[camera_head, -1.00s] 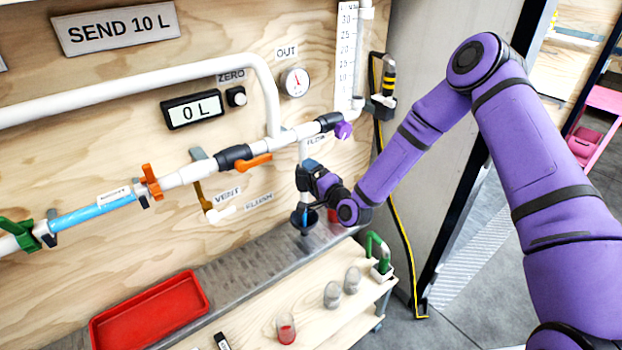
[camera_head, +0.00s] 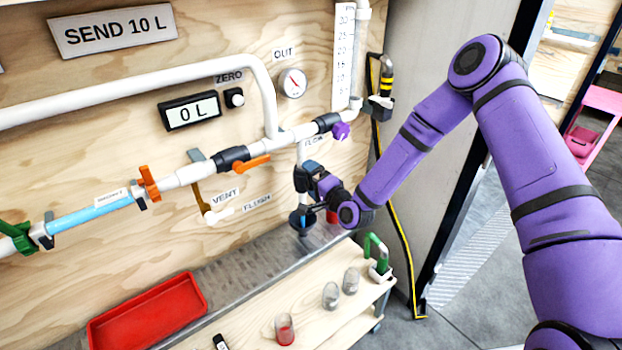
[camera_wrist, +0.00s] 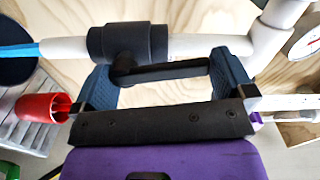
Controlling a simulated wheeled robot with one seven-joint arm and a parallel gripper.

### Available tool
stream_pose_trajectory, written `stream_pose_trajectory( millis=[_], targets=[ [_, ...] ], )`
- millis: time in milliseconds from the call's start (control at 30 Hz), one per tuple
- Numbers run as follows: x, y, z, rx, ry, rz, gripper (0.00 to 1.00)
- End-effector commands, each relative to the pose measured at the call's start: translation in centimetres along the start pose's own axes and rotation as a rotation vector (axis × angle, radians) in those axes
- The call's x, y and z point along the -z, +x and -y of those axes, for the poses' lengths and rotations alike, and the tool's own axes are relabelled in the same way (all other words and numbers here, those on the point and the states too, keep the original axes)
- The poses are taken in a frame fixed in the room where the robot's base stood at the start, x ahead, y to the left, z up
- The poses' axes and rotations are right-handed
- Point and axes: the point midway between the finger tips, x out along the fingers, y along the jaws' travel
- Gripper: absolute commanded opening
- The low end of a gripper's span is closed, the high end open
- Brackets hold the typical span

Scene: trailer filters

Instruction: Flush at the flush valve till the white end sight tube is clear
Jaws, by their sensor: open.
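My gripper (camera_wrist: 163,78) is open, its dark blue fingers on either side of a black valve handle (camera_wrist: 172,73). The handle belongs to a black valve body (camera_wrist: 127,43) on a white pipe in the wrist view. In the head view, my gripper (camera_head: 308,196) is at this downpipe, beside the FLUSH label (camera_head: 257,203), and partly hides the valve. A blue streak (camera_wrist: 20,49) runs from the pipe's end toward a dark round cup (camera_wrist: 12,68). A blue-filled sight tube (camera_head: 92,213) lies between the green and orange valves; its label is too small to read.
An orange-handled valve (camera_head: 252,163), a purple knob (camera_head: 341,131) and a gauge (camera_head: 292,82) are close by. The display (camera_head: 190,110) reads 0 L. A red tray (camera_head: 148,311) and several glasses stand below. A red cup (camera_wrist: 40,107) is beside my gripper.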

Motion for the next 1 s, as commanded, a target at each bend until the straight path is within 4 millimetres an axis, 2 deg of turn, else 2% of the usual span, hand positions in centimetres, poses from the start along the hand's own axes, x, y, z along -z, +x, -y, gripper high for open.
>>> stream_pose_trajectory(
  millis=[300, 500, 700, 1000],
  targets=[
    [0.1, -5.7, -0.1, -0.003, 0.001, -0.001, 1.00],
    [0.1, -8.7, -0.1, -0.003, 0.001, -0.001, 1.00],
    [0.0, -10.0, -0.1, -0.002, 0.000, 0.000, 1.00],
    [0.0, -10.1, 0.0, -0.001, 0.000, 0.000, 1.00]
  ],
)
